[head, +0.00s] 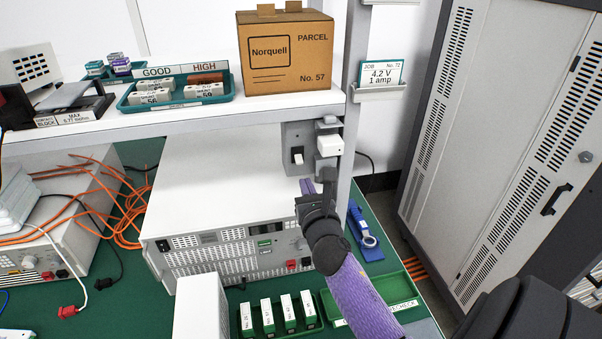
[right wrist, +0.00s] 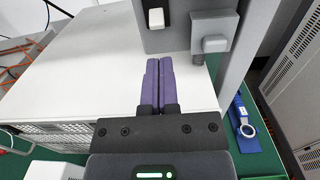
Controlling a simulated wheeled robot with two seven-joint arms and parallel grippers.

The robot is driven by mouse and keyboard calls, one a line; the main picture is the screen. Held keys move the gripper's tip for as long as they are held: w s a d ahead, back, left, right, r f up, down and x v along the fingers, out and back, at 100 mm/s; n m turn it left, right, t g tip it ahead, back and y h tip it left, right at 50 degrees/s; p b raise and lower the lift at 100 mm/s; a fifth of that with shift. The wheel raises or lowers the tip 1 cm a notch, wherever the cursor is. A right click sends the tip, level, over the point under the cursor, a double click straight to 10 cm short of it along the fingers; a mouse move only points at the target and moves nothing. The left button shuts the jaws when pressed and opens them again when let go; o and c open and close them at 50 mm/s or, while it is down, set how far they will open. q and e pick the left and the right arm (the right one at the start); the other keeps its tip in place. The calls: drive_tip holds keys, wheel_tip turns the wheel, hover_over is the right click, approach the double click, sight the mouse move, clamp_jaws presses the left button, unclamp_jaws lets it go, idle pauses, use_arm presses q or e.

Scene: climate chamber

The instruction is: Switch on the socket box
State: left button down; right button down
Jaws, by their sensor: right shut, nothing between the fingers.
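The socket box (head: 291,137) is a grey box on the shelf post, under the shelf's right end. A small white switch (head: 297,155) sits low on its face; I cannot tell whether it is on or off. A white block (head: 328,145) is beside it on the right. My right gripper (head: 306,184) has purple fingers, shut and empty, just below the box and apart from the switch. In the right wrist view, the fingertips (right wrist: 159,62) point up towards the box (right wrist: 180,36), with the switch (right wrist: 156,18) above them. My left gripper is not in view.
A white instrument (head: 215,190) stands below the shelf. On the shelf are a parcel box (head: 285,55) and a green tray (head: 178,92) of labelled blocks. A blue tool (head: 365,238) lies on the bench to the right. A tall grey cabinet (head: 490,120) stands beyond it.

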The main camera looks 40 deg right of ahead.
sight(301, 172)
drive_tip(key=b+x, duration=0.1)
drive_tip(key=x, duration=0.4)
